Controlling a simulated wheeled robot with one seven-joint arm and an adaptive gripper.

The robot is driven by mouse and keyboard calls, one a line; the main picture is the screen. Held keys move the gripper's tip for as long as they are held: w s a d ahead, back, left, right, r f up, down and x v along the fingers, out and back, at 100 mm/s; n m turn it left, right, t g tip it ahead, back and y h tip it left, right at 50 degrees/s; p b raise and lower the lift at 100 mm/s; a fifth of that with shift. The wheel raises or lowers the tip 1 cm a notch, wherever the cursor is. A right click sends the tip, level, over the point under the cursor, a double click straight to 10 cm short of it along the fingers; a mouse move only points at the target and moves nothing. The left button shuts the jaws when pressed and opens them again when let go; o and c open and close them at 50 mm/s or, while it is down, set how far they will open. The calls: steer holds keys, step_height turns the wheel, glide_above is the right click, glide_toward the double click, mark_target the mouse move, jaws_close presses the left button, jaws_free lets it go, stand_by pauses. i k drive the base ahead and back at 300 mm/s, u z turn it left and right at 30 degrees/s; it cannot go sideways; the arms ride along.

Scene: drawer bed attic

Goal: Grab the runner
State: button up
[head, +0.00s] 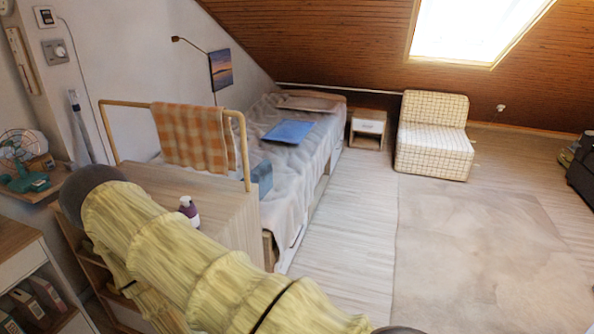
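An orange and cream checked cloth (196,138) hangs folded over a wooden rail (133,104) at the bed's near end; it may be the runner, but I cannot tell for sure. A large pale beige rug (480,255) lies flat on the floor at the right. My arm, in a yellow ribbed sleeve, crosses the lower left and bottom of the head view. My gripper is out of view, so its position relative to the cloth does not show.
The bed (300,160) holds a blue flat item (288,132). A fan (20,150) sits on a left shelf. A checked chair (434,135) stands at the back. Floor right of the bed is clear.

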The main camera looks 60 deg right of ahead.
mark_target(262, 176)
steer(key=z, duration=2.85)
steer(key=i, duration=2.7)
steer(key=u, duration=3.15)
